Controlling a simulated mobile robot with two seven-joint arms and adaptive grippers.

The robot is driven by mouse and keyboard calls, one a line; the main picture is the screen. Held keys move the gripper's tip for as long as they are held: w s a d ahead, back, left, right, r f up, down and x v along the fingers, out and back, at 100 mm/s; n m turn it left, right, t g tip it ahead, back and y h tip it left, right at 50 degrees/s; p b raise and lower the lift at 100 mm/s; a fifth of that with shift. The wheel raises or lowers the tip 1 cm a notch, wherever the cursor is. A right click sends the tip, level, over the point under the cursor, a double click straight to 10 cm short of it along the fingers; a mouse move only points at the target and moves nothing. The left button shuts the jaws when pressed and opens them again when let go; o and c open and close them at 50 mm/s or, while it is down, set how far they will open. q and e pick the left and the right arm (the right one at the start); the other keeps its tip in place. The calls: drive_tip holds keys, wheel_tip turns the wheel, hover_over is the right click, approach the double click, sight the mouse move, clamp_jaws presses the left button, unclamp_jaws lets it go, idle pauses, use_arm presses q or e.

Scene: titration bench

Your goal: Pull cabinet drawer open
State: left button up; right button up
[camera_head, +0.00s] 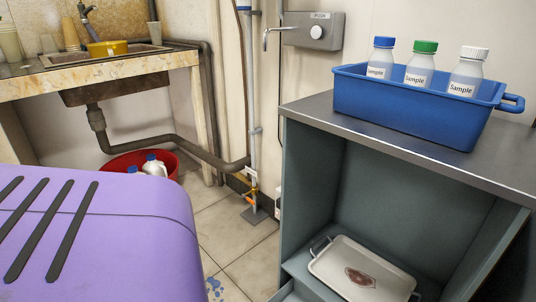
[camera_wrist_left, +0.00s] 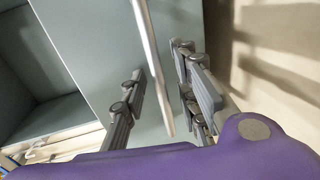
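The grey-green cabinet (camera_head: 308,190) stands at the right of the head view, its upper compartment open at the front. In the left wrist view, a pale, slim bar (camera_wrist_left: 152,65), which looks like a handle, runs in front of a flat grey-green panel (camera_wrist_left: 92,40). My left gripper (camera_wrist_left: 160,95) is open, with its dark grey fingers on either side of the bar. I see a gap on each side, so the bar does not look gripped. The head view shows neither gripper nor the drawer front clearly. My right gripper is in neither view.
A metal tray (camera_head: 350,272) lies low inside the cabinet. A blue bin (camera_head: 400,108) with three sample bottles stands on the cabinet top. A sink counter (camera_head: 100,72) and red bucket (camera_head: 122,164) are at the left. Tiled floor (camera_head: 232,235) is free between.

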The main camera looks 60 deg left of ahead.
use_arm(q)
drive_tip(key=shift+r, duration=0.55)
drive_tip(key=o, duration=1.3)
wheel_tip(320, 180, up, 7)
drive_tip(key=shift+a+f, duration=0.1)
wheel_tip(320, 180, up, 2)
drive_tip(key=shift+r, duration=0.1)
drive_tip(key=c, duration=0.5)
drive_tip(key=shift+s+r, duration=0.1)
drive_tip(key=c, duration=0.7)
drive_tip(key=shift+c, duration=0.5)
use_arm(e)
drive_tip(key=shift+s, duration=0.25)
